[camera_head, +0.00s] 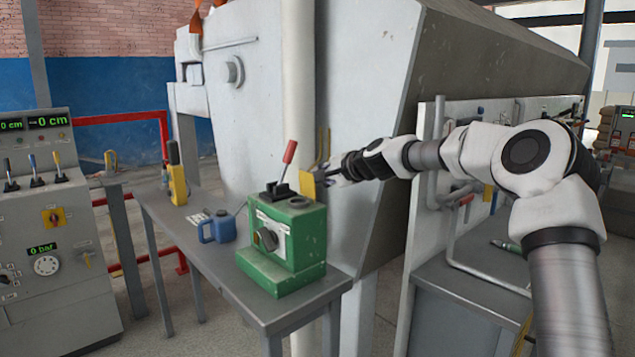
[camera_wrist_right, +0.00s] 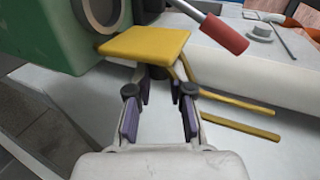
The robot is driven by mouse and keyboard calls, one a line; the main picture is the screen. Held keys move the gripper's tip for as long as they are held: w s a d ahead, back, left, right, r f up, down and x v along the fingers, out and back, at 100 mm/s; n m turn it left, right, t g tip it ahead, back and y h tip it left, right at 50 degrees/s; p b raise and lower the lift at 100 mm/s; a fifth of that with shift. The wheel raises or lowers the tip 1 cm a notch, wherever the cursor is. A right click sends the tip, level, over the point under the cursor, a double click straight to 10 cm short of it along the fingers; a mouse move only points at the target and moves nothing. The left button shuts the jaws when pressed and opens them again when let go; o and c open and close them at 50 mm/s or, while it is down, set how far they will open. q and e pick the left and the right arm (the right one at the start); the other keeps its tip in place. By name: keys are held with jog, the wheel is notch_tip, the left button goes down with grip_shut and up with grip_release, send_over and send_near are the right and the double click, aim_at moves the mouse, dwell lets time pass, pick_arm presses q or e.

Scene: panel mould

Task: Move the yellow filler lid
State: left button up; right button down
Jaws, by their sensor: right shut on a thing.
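The yellow filler lid (camera_head: 309,187) is a flat square plate beside the upper right of the green box (camera_head: 288,245), standing on edge in the head view. It also shows in the right wrist view (camera_wrist_right: 145,43), just beyond my fingertips. My right gripper (camera_head: 333,177) reaches in from the right and is shut on the lid, apparently by a dark part behind the plate. Its two fingers show in the right wrist view (camera_wrist_right: 160,95); the exact contact is partly hidden. The green box has a dark round ring (camera_head: 299,202) on top. My left gripper is out of view.
A red-handled lever (camera_head: 289,153) rises from the green box close to the lid. Thin yellow bars (camera_head: 323,147) stand against the pale machine (camera_head: 370,60) just behind. A blue can (camera_head: 217,227) and a yellow device (camera_head: 177,180) are on the grey table (camera_head: 240,302).

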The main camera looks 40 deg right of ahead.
jog(key=shift+d+f+m+y+p, duration=0.15)
jog(key=shift+d+f+m+y, duration=0.25)
jog(key=shift+m, duration=0.25)
jog(key=shift+d+f+m+y+p, duration=0.15)
jog(key=shift+d+f+m+y, duration=0.15)
jog(key=shift+m+y, duration=0.3)
jog(key=c, duration=1)
grip_release()
jog(key=shift+w, duration=0.15)
jog(key=shift+c, duration=0.2)
jog(key=v, duration=0.7)
jog(key=shift+s, duration=0.25)
